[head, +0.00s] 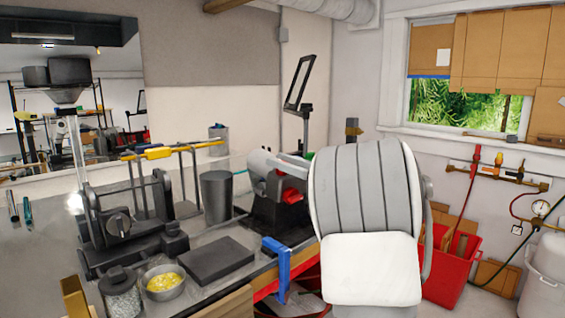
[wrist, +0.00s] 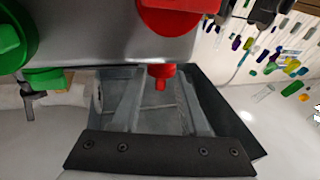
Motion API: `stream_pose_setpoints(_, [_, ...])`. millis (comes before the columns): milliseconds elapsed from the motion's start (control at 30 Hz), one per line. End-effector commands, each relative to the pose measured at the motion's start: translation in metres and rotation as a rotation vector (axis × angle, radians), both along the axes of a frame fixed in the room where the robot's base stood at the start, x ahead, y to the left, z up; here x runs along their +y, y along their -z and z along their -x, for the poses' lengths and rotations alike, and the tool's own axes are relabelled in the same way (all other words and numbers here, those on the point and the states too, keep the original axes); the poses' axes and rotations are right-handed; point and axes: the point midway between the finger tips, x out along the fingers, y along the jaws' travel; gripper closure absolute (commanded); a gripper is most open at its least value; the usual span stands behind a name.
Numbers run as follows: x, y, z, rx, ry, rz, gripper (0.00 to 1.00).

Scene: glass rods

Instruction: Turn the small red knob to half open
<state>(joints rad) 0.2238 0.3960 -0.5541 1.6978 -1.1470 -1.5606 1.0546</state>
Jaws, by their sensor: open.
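The small red knob (wrist: 160,72) shows in the wrist view under the edge of a smooth grey body, with a short red stem below it. A larger red knob (wrist: 172,18) sits above it. My gripper (wrist: 160,90) is open, with one finger on each side of the small red knob in the picture. No contact with the knob shows. I cannot tell how far the knob is turned. In the head view red parts (head: 291,195) show beside my arm's end, which hides much of that spot.
Green knobs (wrist: 10,38) are at the left of the wrist view. Coloured rods (wrist: 290,65) lie at the right. In the head view, a dark grey cylinder (head: 217,196), a dark slab (head: 216,258) and a bowl of yellow bits (head: 166,291) stand on the bench.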

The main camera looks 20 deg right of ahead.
Motion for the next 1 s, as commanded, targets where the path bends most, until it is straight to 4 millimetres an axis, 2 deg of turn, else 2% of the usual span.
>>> stream_pose_setpoints(167, [-0.013,0.003,0.016,0.002,0.005,-0.001,0.56])
stream_pose_setpoints(700, [-0.085,0.025,0.115,0.002,0.004,-0.001,0.56])
stream_pose_setpoints(833, [-0.095,0.028,0.129,0.002,0.002,-0.001,0.56])
stream_pose_setpoints(1000, [-0.100,0.029,0.137,0.001,0.001,-0.001,0.56])
